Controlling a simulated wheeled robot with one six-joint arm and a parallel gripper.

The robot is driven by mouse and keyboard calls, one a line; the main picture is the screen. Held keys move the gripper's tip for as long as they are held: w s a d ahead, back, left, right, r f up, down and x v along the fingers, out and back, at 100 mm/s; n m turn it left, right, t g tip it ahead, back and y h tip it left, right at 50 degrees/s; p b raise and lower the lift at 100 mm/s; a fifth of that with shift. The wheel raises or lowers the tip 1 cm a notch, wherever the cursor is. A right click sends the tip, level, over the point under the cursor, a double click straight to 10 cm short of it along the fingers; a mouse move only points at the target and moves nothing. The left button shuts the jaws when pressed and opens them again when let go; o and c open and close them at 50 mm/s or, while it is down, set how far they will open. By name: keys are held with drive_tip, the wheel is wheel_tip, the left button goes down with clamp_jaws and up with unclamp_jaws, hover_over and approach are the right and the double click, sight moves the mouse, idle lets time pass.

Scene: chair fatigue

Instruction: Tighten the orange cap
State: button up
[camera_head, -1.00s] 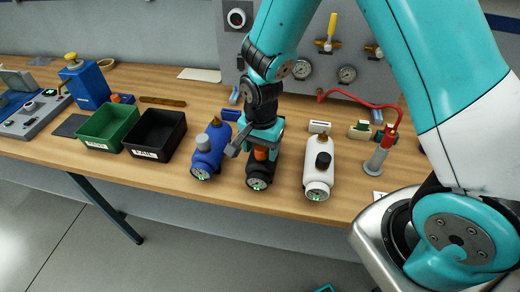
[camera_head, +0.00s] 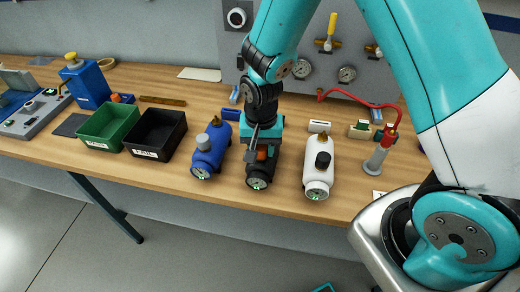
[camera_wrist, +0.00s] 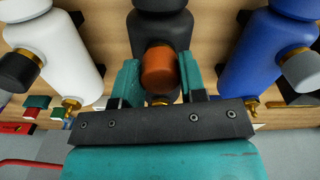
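The orange cap (camera_head: 262,153) sits on the side of the black bottle (camera_head: 257,174), the middle one of three lying on the workbench. In the wrist view the cap (camera_wrist: 158,70) lies between the two teal fingers of my gripper (camera_wrist: 162,76), facing the camera. The fingers stand apart on either side of it, with a narrow gap visible on the right; contact on the left cannot be made out. In the head view my gripper (camera_head: 264,141) is over the black bottle and hides part of it.
A blue bottle (camera_head: 211,149) with a grey cap lies left of the black one, and a white bottle (camera_head: 319,172) with a black cap lies right. Green (camera_head: 108,126) and black bins (camera_head: 158,134) stand further left. A lamp-like stand with a red hose (camera_head: 381,153) is at right.

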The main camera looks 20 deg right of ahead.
drive_tip(key=shift+c, duration=1.3)
drive_tip(key=m, duration=0.3)
drive_tip(key=shift+m, duration=0.4)
drive_tip(key=m, duration=0.3)
drive_tip(key=shift+w+m, duration=0.1)
drive_tip(key=shift+m, duration=0.5)
drive_tip(key=m, duration=0.4)
drive_tip(key=shift+p, duration=0.35)
